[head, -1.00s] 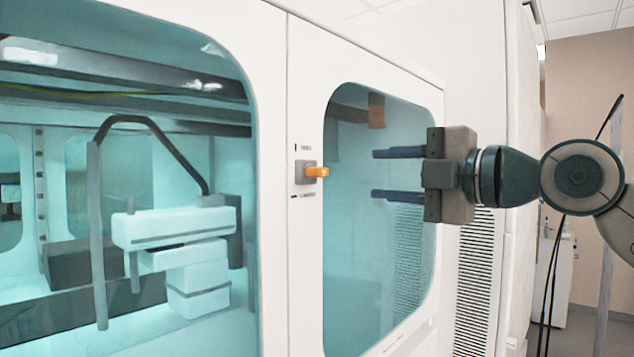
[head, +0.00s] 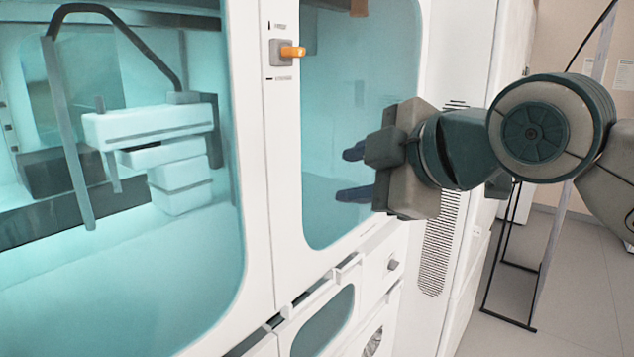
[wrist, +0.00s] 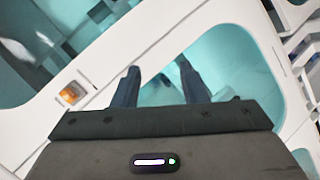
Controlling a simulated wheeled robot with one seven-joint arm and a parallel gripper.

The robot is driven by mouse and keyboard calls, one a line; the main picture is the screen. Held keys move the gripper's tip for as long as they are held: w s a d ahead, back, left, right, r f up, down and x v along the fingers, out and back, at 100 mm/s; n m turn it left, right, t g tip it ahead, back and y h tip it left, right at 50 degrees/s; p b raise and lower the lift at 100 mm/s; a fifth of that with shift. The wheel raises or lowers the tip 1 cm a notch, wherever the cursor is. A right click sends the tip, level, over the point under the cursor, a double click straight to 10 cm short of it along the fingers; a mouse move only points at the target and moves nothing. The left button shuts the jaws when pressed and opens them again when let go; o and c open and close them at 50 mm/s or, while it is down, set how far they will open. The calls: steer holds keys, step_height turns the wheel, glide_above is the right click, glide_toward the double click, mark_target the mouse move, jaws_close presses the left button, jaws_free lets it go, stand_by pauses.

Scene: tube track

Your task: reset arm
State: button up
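My gripper (head: 354,173) is at the right of the head view, in front of the right window of the white cabinet (head: 262,190). Its two dark blue fingers are apart with nothing between them. In the wrist view my gripper (wrist: 160,85) also shows its fingers spread and empty, over the cabinet front. An orange switch (head: 292,52) on a grey mount sits on the post between the two windows, up and left of my gripper and apart from it. The orange switch (wrist: 72,93) lies left of the fingers in the wrist view.
Behind the left window stands a white and grey machine (head: 150,125) with a dark bent tube. Below the windows are a ledge and lower panels with a grey knob (head: 393,265). Open grey floor (head: 570,270) lies at the right, with a thin black frame on it.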

steer(key=s+d+f+m+g+h, duration=0.2)
steer(key=f+m, duration=0.4)
steer(key=f, duration=0.5)
steer(key=s+d+f+m+g+h, duration=0.2)
steer(key=s+d+f+m+h, duration=0.1)
steer(key=f+m, duration=0.4)
steer(key=s+d+f+m+g+h, duration=0.2)
steer(key=d+f+m, duration=0.3)
steer(key=f, duration=0.9)
steer(key=shift+s+f+m+g+h, duration=0.35)
steer(key=shift+s+m+g+h, duration=0.05)
steer(key=shift+m, duration=0.4)
steer(key=shift+a, duration=0.1)
